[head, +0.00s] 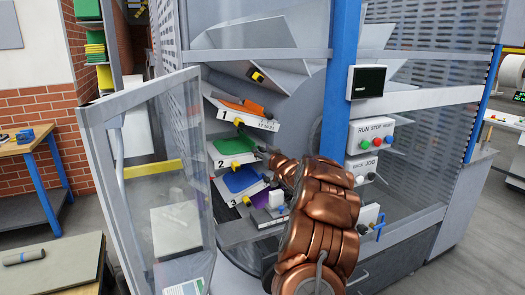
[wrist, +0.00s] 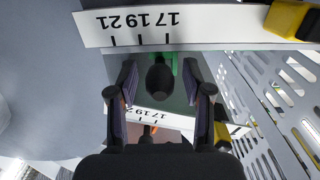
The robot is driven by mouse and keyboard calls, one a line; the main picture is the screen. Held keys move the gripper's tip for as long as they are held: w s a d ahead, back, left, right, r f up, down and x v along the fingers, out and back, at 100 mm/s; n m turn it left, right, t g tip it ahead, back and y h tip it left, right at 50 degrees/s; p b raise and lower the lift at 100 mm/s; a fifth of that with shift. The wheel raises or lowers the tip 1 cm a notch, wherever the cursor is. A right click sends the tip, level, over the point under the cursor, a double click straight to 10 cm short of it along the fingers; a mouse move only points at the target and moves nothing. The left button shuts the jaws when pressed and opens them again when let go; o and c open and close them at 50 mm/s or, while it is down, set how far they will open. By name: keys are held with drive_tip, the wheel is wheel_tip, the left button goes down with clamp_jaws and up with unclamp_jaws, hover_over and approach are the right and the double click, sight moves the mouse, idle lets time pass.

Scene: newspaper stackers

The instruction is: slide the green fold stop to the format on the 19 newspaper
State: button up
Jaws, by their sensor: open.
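In the wrist view the green fold stop (wrist: 175,62) shows as a small green piece behind a round black knob (wrist: 160,78). It lies close to the 17 mark of a white scale plate (wrist: 95,28), which reads 17, 19, 21 upside down, with 17 at the right. My gripper (wrist: 158,72) is open, with one finger on each side of the knob; I cannot tell whether either touches it. In the head view my gripper (head: 266,153) is at the right end of the tray numbered 2, and the stop is not clearly visible. I cannot make out a newspaper marked 19.
Trays with orange (head: 243,108), green (head: 235,145) and blue (head: 241,180) stacks sit one above another. A second scale (wrist: 155,115) and yellow parts (wrist: 290,18) are close to my fingers. A perforated panel (wrist: 265,105) stands at the right. A clear door (head: 150,170) stands open at left.

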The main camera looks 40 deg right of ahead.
clamp_jaws()
idle(0.3)
idle(0.3)
